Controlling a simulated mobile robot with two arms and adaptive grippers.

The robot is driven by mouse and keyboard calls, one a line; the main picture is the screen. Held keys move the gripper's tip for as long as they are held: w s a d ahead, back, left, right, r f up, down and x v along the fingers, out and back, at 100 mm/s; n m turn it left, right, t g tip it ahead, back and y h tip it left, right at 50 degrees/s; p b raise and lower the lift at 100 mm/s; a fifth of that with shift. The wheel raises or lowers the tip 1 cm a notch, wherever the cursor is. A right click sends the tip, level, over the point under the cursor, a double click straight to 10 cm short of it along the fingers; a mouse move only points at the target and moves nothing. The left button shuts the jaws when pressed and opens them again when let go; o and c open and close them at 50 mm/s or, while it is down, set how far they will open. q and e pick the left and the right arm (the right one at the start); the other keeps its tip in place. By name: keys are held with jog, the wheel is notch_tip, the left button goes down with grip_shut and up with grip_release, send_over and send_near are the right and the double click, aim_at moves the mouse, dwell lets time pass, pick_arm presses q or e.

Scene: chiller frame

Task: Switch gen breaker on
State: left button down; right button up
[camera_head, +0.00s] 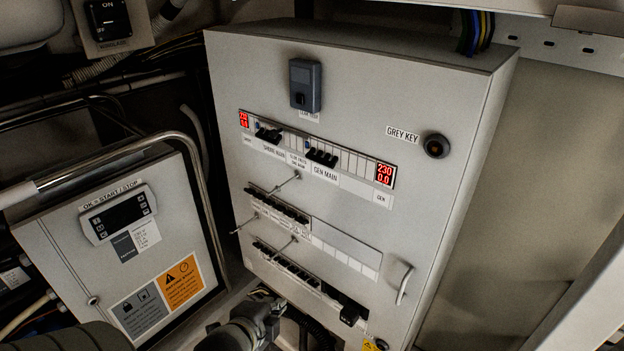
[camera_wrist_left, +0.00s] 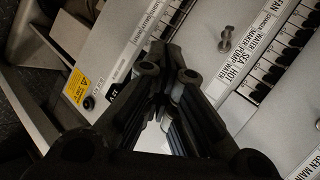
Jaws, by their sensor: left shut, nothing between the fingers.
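The grey breaker panel (camera_head: 400,240) stands upright in the head view. Its top row carries the gen main breaker (camera_head: 320,156), a group of black toggles above the "GEN MAIN" label (camera_head: 325,173). Their on or off position is too small to tell. My left gripper (camera_head: 264,294) is at the panel's lower left, below the bottom breaker row and well below the gen main breaker. In the left wrist view, its fingers (camera_wrist_left: 168,82) are shut and empty. A "GEN MAIN" label also shows there (camera_wrist_left: 306,166); its toggles are out of frame. My right gripper is not in view.
Thin metal levers (camera_head: 287,184) stick out from the panel between the rows. A red display (camera_head: 384,174), a grey key switch (camera_head: 435,146) and a handle (camera_head: 404,286) are on the right. A start/stop box (camera_head: 120,250) with a metal rail stands at left.

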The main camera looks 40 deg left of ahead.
pick_arm(q)
jog(key=w+a+r+m+t, duration=0.2)
jog(key=r+m+t, duration=0.1)
jog(key=r+m, duration=0.35)
jog(key=w+a+r+m+t, duration=0.1)
jog(key=w+r+m+t, duration=0.15)
jog(key=r+m, duration=0.35)
jog(key=m+t+h, duration=0.5)
jog(key=m, duration=0.7)
send_near(322, 169)
jog(key=s, duration=0.3)
jog(key=shift+s+a+g, duration=0.1)
jog(key=shift+s+g, duration=0.1)
jog(key=shift+g, duration=0.05)
jog(key=p+x, duration=0.3)
jog(key=x, duration=0.5)
jog(key=shift+w+p, duration=0.3)
jog(key=shift+w, duration=0.75)
